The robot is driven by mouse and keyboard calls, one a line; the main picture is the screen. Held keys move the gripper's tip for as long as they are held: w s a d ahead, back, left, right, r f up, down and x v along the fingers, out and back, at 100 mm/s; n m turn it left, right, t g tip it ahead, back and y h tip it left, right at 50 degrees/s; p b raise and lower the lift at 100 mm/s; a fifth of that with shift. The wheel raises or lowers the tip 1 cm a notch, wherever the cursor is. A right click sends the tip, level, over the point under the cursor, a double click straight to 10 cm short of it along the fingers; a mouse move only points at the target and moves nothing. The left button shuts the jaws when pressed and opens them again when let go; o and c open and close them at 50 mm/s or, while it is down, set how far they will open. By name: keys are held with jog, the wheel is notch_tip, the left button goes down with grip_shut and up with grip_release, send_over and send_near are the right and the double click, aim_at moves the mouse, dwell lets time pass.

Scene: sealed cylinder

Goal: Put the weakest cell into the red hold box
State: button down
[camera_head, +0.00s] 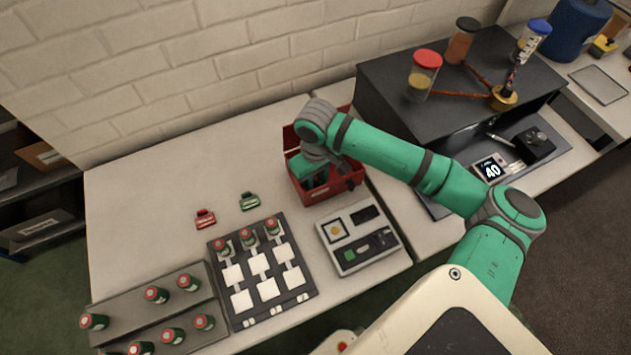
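The red hold box (346,187) stands open at the back of the white table, left of the dark shelf unit. My gripper (318,172) points down at the box opening and hides much of its inside. I cannot see the fingertips clearly, nor whether they hold a cell. Several green cells with red caps (156,295) stand in the grey stepped rack at the front left. A row of three more cells (247,238) stands at the back of the dark board with white squares (309,283). Nothing visible marks which cell is weakest.
A grey tester device (347,266) lies in front of the box. A small display (491,170) reads 40. Red (205,219) and green (249,201) tags lie behind the board. Jars stand on the dark shelf unit (390,68). The table's back left is clear.

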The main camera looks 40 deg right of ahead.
aim_at(316, 179)
jog(key=shift+s+d, duration=0.1)
jog(key=shift+f, duration=0.1)
jog(key=c, duration=1.7)
grip_release()
notch_tip(316, 179, up, 12)
jog(key=shift+r, duration=0.2)
